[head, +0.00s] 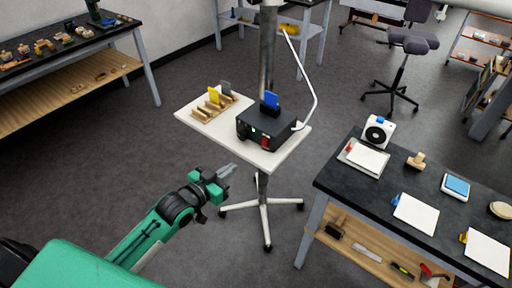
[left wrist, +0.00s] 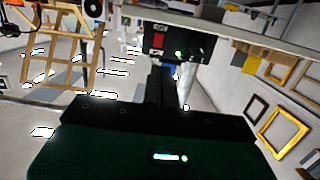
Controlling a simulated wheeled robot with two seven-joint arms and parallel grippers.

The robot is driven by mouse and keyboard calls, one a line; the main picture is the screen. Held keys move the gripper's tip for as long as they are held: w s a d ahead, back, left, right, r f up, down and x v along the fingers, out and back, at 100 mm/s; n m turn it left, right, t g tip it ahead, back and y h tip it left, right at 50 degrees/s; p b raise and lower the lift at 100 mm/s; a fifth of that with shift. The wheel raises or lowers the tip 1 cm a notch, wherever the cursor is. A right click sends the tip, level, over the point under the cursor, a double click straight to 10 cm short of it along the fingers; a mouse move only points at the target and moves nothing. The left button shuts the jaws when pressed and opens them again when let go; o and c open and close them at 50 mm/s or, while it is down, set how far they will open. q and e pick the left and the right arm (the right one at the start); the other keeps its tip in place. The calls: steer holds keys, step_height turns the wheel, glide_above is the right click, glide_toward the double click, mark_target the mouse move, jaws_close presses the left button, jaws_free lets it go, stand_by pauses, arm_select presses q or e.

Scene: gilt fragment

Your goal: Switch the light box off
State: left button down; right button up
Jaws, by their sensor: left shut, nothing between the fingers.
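A black box (head: 262,129) with a red switch (head: 265,143) and a small green light on its front stands on a white-topped stand; it appears to be the light box. A blue piece (head: 271,100) stands up from its top. In the left wrist view the box (left wrist: 183,43) shows at the top, with its red switch (left wrist: 158,40) and lit green light (left wrist: 180,53). My left gripper (head: 227,171) is shut and empty, in front of and below the stand's top, apart from the box. Its fingers (left wrist: 161,85) point toward the box. My right gripper is not in view.
The white stand top (head: 203,126) also holds a wooden rack (head: 213,105) with a yellow and a grey piece. A pole and white cable rise behind the box. A dark workbench (head: 381,193) with papers and small items stands at right. The floor around my left arm is clear.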

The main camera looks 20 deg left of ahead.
arm_select(q)
steer(key=p, duration=0.4)
glide_toward(263, 146)
steer(key=x, duration=0.3)
steer(key=r+x, duration=0.1)
steer(key=x, duration=0.1)
steer(key=shift+w+d, duration=0.15)
steer(key=shift+w, duration=0.15)
steer(key=shift+w+d+f, duration=0.25)
steer(key=shift+w+f, duration=0.05)
steer(key=shift+w, duration=0.3)
steer(key=shift+w+f+b, duration=0.25)
steer(key=shift+f+b, duration=0.05)
steer(key=shift+b, duration=0.15)
steer(key=shift+s+r, duration=0.2)
steer(key=shift+w+f, duration=0.1)
steer(key=shift+f, duration=0.05)
